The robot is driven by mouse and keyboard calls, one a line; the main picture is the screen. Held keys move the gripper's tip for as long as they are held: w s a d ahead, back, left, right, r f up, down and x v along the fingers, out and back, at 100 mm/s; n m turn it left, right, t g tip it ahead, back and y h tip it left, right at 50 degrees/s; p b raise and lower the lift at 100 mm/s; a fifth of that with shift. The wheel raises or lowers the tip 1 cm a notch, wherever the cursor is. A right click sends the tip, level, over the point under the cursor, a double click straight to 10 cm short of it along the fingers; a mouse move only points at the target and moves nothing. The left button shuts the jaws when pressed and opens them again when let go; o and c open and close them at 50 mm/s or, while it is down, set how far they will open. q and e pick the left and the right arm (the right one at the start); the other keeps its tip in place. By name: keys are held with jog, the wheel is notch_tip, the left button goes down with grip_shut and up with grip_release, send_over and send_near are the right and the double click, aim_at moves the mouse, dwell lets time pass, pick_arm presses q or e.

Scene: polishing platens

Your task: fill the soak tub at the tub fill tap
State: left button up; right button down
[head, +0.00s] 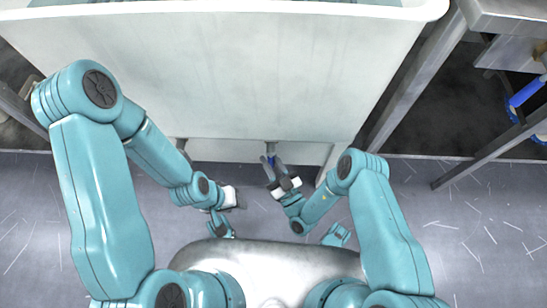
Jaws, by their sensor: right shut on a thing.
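The large white soak tub (215,75) fills the upper part of the head view. Only its near wall and rim show clearly. A thin strip of blue-grey shows inside along the top edge, and I cannot tell the level.
A grey metal bench (500,15) stands at the upper right, with legs reaching the floor. A blue cylindrical part (526,92) sits beneath it at the right edge. The grey floor (480,225) at the lower right is open, with scattered pale streaks.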

jog(key=shift+w+a, duration=0.1)
jog(key=c, duration=1.3)
grip_release()
jog(key=shift+d, duration=0.2)
